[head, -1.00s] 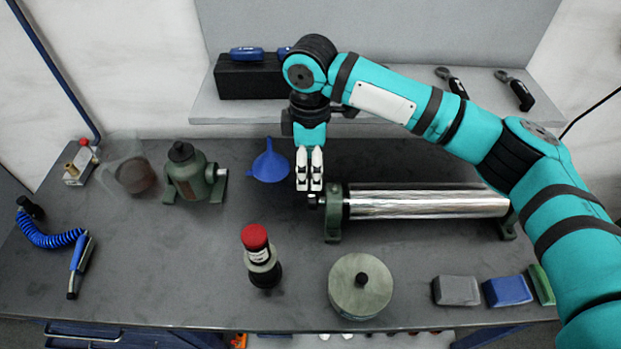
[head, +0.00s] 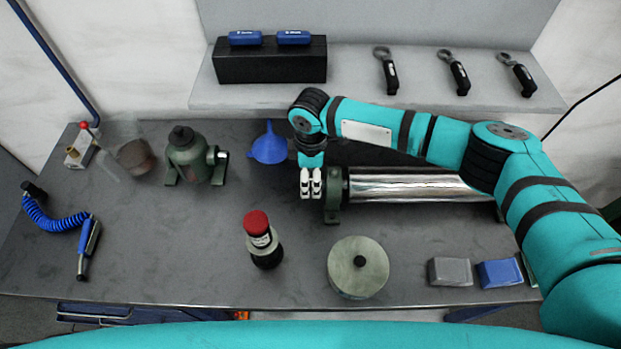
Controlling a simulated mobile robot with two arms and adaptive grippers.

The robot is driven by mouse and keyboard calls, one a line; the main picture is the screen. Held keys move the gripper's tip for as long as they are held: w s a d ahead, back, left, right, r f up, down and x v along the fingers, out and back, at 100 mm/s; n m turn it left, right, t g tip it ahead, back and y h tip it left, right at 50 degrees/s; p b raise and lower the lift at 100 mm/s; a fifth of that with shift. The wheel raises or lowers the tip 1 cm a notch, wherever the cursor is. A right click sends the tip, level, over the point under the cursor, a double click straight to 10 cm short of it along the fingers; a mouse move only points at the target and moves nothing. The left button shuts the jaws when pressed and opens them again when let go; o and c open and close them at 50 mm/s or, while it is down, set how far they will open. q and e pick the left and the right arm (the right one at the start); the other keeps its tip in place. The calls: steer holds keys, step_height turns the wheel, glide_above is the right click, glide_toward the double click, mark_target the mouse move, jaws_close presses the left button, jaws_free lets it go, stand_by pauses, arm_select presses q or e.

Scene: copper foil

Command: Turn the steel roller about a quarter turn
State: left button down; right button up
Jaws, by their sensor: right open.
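The steel roller (head: 407,185) lies level across the table, a shiny cylinder held at its left end by a green bracket (head: 333,201). Its right end is partly hidden behind my right arm. My right gripper (head: 311,196) points down just left of the bracket, at the roller's left end. It is open, with a narrow gap between its pale fingertips, and I see nothing between them. Whether it touches the roller's end shaft cannot be told. A teal arm part of mine crosses the bottom edge; my left gripper is not in view.
A blue funnel (head: 268,146) and a green bottle jack (head: 190,158) stand left of the gripper. Grey and blue blocks (head: 450,272) lie at right. A shelf (head: 350,68) runs behind.

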step_height(320, 180, down, 2)
steer(key=shift+f, duration=0.6)
steer(key=c, duration=1.2)
steer(key=shift+o, duration=0.2)
steer(key=shift+w+f+g+b, duration=0.1)
steer(key=shift+f+g+b, duration=0.1)
steer(key=shift+g+b, duration=0.35)
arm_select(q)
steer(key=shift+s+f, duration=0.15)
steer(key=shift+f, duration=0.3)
arm_select(e)
steer(key=shift+r, duration=0.2)
